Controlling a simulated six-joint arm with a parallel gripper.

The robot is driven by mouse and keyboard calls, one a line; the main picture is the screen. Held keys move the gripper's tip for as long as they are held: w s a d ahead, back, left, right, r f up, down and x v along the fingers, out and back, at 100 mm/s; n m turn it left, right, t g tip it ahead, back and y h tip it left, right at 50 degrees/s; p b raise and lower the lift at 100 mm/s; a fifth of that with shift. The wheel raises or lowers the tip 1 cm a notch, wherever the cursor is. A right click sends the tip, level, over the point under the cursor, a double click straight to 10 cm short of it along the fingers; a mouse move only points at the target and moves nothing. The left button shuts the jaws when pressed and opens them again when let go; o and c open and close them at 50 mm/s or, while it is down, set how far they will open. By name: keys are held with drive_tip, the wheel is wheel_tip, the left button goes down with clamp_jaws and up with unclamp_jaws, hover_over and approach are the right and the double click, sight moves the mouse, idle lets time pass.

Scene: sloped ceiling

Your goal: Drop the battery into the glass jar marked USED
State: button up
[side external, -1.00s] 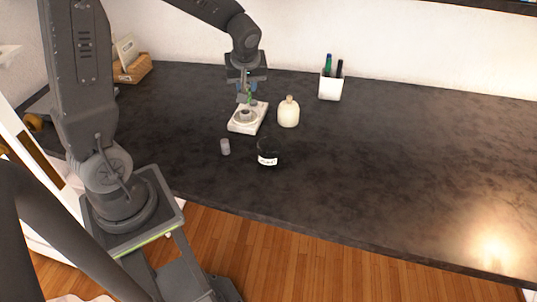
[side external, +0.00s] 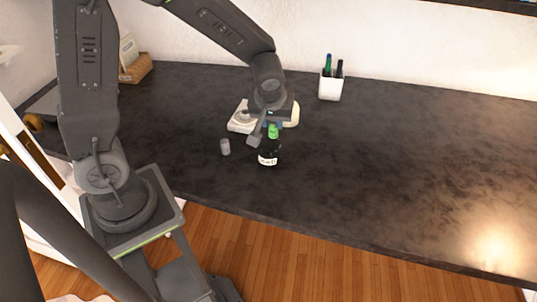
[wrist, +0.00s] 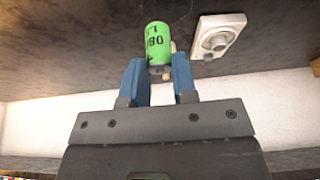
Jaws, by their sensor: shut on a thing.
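The battery (side external: 273,131) is a bright green cylinder, held in my gripper (side external: 271,126) directly above the jar. In the wrist view the battery (wrist: 158,42) sits between the two blue fingers of my gripper (wrist: 158,65), with dark printing on its side. The glass jar (side external: 268,158) looks dark and has a white label; its lettering is too small to read. The battery's lower end overlaps the jar's mouth in the side view, so I cannot tell if it is inside. The jar cannot be made out in the wrist view.
A small grey cylinder (side external: 225,147) stands left of the jar. Behind are a white device with a round dish (side external: 240,118) and a cream bottle (side external: 293,114), partly hidden by my wrist. A white pen cup (side external: 330,87) stands further back. The counter's right side is clear.

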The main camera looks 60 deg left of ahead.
drive_tip(key=shift+f, duration=0.45)
drive_tip(key=o, duration=1)
drive_tip(key=shift+r, duration=0.1)
drive_tip(key=v, duration=1.3)
drive_tip(key=shift+s+d+r, duration=0.1)
drive_tip(key=shift+d+r, duration=0.05)
drive_tip(key=shift+r, duration=0.2)
